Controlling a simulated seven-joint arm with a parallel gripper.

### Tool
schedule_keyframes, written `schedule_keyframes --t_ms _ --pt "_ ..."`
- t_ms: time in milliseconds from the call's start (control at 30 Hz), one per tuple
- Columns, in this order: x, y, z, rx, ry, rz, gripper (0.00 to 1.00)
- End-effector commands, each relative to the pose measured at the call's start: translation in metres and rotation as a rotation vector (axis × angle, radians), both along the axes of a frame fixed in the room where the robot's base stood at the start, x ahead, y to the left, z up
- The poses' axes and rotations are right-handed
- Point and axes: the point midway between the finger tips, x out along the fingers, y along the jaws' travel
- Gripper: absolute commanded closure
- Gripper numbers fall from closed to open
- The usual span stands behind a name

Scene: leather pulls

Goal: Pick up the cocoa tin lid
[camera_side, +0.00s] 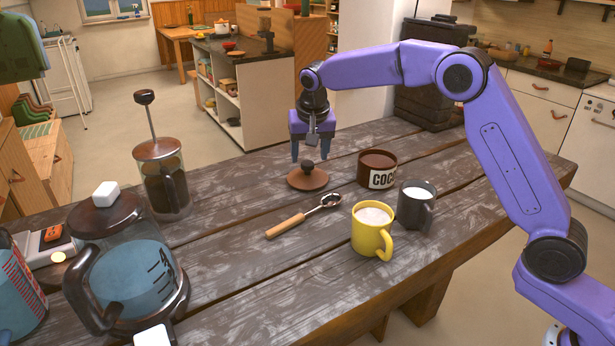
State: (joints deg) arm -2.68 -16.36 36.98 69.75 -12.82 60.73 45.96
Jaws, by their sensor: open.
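The cocoa tin lid (308,181) is a round brown disc with a dark knob on top. It lies flat on the wooden table, left of the cocoa tin (378,169), which is brown with a pale label and stands without a lid on it. My gripper (309,157) is open and points down just above the lid, with its fingers around or close to the knob's height. I cannot tell whether the fingers touch the knob.
A scoop with a wooden handle (287,225) lies in front of the lid. A yellow mug (372,230) and a dark mug (415,206) stand to the right. A French press (163,180) and a large glass kettle (125,262) stand left. The table between scoop and kettle is clear.

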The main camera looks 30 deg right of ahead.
Motion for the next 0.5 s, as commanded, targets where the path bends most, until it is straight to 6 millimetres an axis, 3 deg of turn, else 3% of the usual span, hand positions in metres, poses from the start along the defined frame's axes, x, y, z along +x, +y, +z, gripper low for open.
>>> schedule_keyframes --t_ms 200,500 --pt "0.010 -0.002 -0.028 -0.001 0.001 0.000 0.38" --pt "0.011 -0.002 -0.033 0.001 0.000 0.000 0.38"
